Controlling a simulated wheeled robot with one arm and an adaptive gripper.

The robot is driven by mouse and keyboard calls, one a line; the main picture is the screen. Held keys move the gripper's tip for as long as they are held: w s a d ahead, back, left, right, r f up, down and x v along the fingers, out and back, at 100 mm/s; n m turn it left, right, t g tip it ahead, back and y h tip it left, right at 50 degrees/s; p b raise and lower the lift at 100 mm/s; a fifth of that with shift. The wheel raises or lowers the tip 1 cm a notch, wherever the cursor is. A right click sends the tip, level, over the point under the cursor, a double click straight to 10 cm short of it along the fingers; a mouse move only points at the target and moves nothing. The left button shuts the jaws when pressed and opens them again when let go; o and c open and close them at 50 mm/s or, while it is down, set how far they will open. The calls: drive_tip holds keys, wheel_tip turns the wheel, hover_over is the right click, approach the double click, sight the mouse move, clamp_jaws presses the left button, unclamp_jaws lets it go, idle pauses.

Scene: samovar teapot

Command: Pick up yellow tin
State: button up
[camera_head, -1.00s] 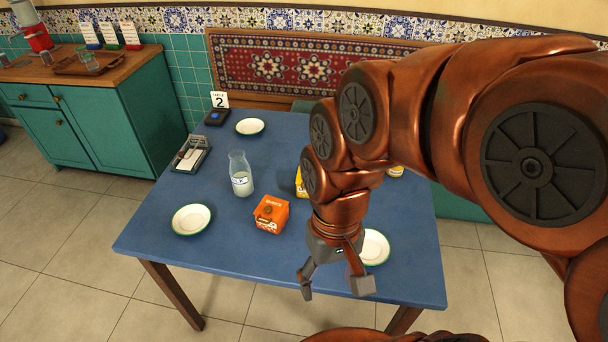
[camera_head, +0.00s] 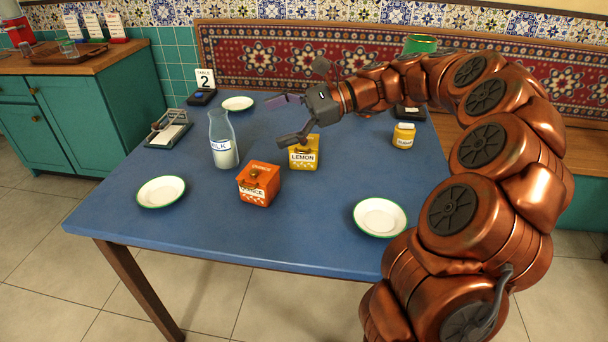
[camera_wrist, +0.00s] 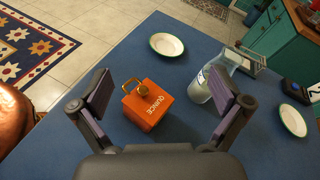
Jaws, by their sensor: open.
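The yellow tin (camera_head: 303,158), labelled LEMON, stands upright on the blue table just behind and right of the orange tin in the head view. My gripper (camera_head: 281,119) is open and empty above the table, its fingers extending left, close above the yellow tin. One finger slightly overlaps the tin's upper left in this view; I cannot tell any contact. In the wrist view my open gripper (camera_wrist: 160,92) frames the orange QUINCE tin (camera_wrist: 148,105), and the yellow tin is not visible there.
The orange tin (camera_head: 258,186) and a milk bottle (camera_head: 222,145) stand left of the yellow tin. A small yellow jar (camera_head: 403,138) is to the right. Plates (camera_head: 161,192) (camera_head: 380,218) sit near the front. The front middle of the blue table (camera_head: 270,238) is clear.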

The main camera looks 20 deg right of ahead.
drive_tip(key=w+d+f+m+t+y+b, duration=0.1)
drive_tip(key=w+d+f+m+t+b, duration=0.2)
drive_tip(key=d, duration=0.5)
drive_tip(key=w+d+f+m+t+b, duration=0.2)
drive_tip(key=d+f+m+t+b, duration=0.15)
drive_tip(key=d, duration=0.55)
drive_tip(key=b, duration=0.2)
approach(304, 146)
drive_tip(key=shift+g, duration=0.45)
drive_tip(key=w, duration=0.1)
drive_tip(key=w+f, duration=0.1)
drive_tip(key=w+a, duration=0.1)
drive_tip(key=shift+w+f, duration=0.35)
drive_tip(key=shift+w, duration=0.05)
drive_tip(key=shift+b+x, duration=1.05)
drive_tip(key=shift+x, duration=2.7)
drive_tip(key=shift+d+r, duration=0.1)
drive_tip(key=shift+c, duration=0.4)
drive_tip(key=c, duration=1.3)
drive_tip(key=shift+r, duration=0.1)
